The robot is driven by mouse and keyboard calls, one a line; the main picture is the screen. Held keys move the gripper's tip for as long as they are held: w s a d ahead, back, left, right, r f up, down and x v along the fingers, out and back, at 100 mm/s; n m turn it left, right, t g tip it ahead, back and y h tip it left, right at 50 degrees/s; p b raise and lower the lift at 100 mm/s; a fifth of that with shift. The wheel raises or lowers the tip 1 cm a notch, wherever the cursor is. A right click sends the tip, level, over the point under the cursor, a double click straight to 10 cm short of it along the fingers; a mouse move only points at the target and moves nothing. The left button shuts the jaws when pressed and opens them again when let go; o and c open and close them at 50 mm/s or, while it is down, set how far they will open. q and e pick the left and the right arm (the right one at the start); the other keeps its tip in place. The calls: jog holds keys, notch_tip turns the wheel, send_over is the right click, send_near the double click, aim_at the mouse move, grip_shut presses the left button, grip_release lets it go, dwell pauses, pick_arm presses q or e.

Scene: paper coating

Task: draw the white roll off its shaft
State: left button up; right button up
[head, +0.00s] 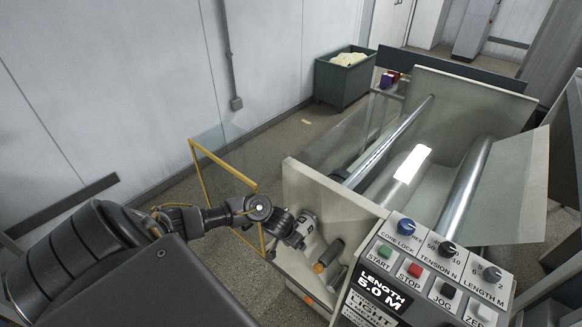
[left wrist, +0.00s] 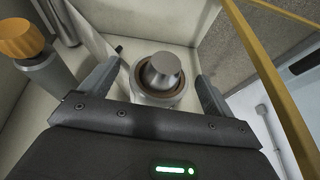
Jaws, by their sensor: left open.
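My left gripper (head: 303,232) is at the outer left side wall of the coating machine (head: 302,182). In the left wrist view its two fingers (left wrist: 160,70) stand apart, one on each side of a metal shaft end (left wrist: 162,70). A brown ring and a pale grey collar surround the shaft end. I cannot tell whether the fingers touch it; nothing is clamped. A white roll cannot be clearly made out; inside the machine are metal rollers (head: 468,185) and a pale surface with a bright white patch (head: 411,163). My right gripper is not in view.
A yellow-framed clear guard (head: 198,172) stands open beside my left arm. An orange-tipped knob (left wrist: 18,38) sits close to the left finger. A control panel (head: 420,275) is at the front right. A green bin (head: 340,85) stands by the wall, with open floor before it.

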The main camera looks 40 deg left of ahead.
pick_arm(q)
jog(key=shift+w+a+f, duration=0.1)
jog(key=shift+w+f, duration=0.15)
jog(key=shift+f, duration=0.4)
jog(key=shift+c, duration=0.4)
jog(key=c, duration=1.1)
jog(key=shift+o, duration=0.2)
jog(key=shift+s+r+p, duration=0.1)
jog(key=shift+s+p, duration=0.45)
jog(key=shift+s, duration=0.85)
jog(key=s+p, duration=0.2)
jog(key=s, duration=1)
jog(key=shift+s, duration=0.1)
